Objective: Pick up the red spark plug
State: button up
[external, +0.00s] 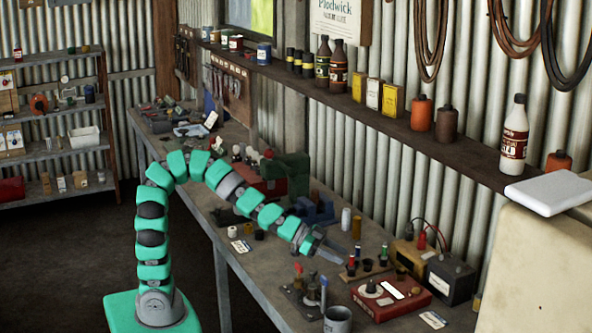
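A small upright piece with a red part (351,266) stands in a low wooden rack on the workbench (262,266); it looks like the red spark plug, but it is too small to be sure. A dark piece (367,265) and a green-topped piece (384,252) stand beside it in the rack. Another red-topped piece (298,270) stands to the left on a dark plate. My gripper (336,254) reaches over the bench from the left, its tips just up and left of the rack. I see nothing held, but cannot make out the finger gap.
A red box (410,299) lies right of the rack, with a dark battery-like box (450,278) behind it. A grey cup (338,320) stands at the front. A green vise-like tool (290,172) is farther back. A shelf (400,128) with bottles runs along the wall.

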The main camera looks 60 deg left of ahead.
aim_at(352, 265)
jog(key=shift+b+x, duration=0.6)
jog(key=shift+x, duration=2.1)
jog(key=shift+s+r, duration=0.1)
grip_shut()
